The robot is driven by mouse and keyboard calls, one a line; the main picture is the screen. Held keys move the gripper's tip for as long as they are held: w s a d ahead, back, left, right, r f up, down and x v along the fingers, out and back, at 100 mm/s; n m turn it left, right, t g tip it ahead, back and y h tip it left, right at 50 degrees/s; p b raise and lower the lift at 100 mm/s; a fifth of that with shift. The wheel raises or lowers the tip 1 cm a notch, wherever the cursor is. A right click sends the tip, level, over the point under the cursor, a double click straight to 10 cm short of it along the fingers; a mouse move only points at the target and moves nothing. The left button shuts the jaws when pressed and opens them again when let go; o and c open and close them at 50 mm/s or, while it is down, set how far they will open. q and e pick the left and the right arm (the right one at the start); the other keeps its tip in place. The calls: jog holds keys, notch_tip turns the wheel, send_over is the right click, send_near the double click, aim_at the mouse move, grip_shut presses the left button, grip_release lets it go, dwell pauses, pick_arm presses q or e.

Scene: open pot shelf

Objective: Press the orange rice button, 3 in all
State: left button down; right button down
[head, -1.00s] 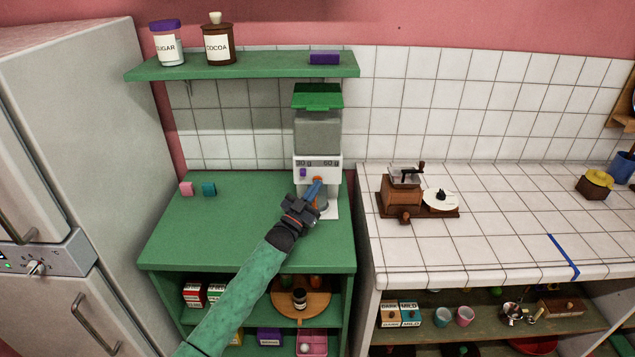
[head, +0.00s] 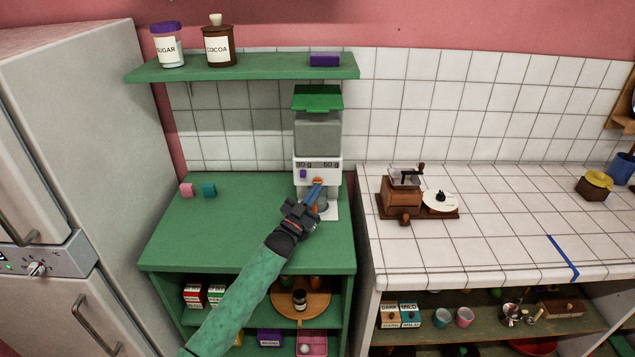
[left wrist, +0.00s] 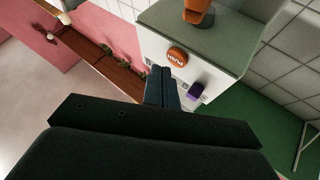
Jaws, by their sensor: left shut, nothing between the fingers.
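The rice dispenser (head: 318,135) stands on the green counter, with a green lid, a clear hopper and a white front. Its orange button (head: 318,181) is on that front, just beyond my left fingertips; it also shows in the left wrist view (left wrist: 177,55). A purple button (head: 303,174) sits to its left in the head view. My left gripper (head: 319,187) is shut and empty, its fingers pointing at the front. In the left wrist view the fingertips (left wrist: 159,70) appear a little apart from the orange button. My right gripper is not in view.
A green shelf (head: 240,66) with sugar and cocoa jars hangs above. Pink and teal blocks (head: 209,190) lie on the counter's left. A coffee grinder (head: 402,192) stands on the tiled counter to the right. The green counter's middle is clear apart from my arm.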

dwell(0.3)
pick_arm(q)
jog(key=s+p, duration=0.1)
jog(key=s, duration=0.4)
jog(key=shift+p, duration=0.4)
dwell(0.5)
